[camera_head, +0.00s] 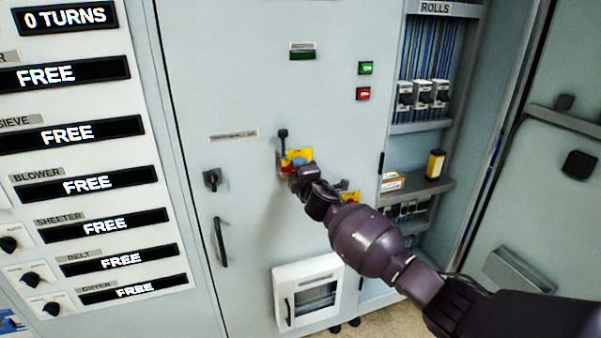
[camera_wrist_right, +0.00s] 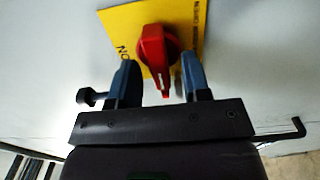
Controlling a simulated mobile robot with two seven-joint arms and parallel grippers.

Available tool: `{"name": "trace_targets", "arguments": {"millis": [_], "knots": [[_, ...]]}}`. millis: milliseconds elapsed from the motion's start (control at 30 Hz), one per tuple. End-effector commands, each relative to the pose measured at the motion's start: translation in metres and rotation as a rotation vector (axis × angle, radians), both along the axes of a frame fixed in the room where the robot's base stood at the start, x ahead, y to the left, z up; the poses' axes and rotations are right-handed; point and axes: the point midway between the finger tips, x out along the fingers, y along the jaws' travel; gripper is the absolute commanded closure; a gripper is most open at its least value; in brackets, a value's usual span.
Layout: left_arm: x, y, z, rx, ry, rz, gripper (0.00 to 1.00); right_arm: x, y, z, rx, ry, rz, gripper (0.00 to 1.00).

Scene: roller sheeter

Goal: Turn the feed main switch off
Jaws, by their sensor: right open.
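A red rotary switch knob (camera_wrist_right: 155,48) sits on a yellow plate (camera_wrist_right: 125,25) in the right wrist view. The letters "ON" show turned around beside the knob; the other lettering is too blurred to read. In the head view, the yellow plate (camera_head: 298,154) is on the grey cabinet door, partly hidden by my right gripper (camera_head: 296,168). The right gripper is open, its blue-grey fingers (camera_wrist_right: 159,78) on either side of the knob's lower part. Contact with the knob cannot be told. My left gripper is not in view.
A dark lever (camera_head: 283,138) is just above the first plate. A door handle (camera_head: 220,242) and a black knob (camera_head: 212,179) are to the left. An open cabinet with shelves (camera_head: 420,126) is at the right.

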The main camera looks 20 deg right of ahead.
Motion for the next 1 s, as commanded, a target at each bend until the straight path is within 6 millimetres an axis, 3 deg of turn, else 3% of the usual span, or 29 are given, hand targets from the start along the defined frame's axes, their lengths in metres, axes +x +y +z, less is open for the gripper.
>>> {"name": "trace_targets", "arguments": {"millis": [267, 700, 1000], "knots": [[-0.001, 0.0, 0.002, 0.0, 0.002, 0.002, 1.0, -0.016, -0.001, 0.0, 0.001, 0.0, 0.0, 0.56], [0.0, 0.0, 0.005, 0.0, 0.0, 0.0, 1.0, -0.078, -0.003, 0.0, 0.0, 0.0, 0.001, 0.56], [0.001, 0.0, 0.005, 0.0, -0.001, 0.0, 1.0, -0.105, -0.004, -0.001, -0.001, 0.001, 0.0, 0.56]]}}
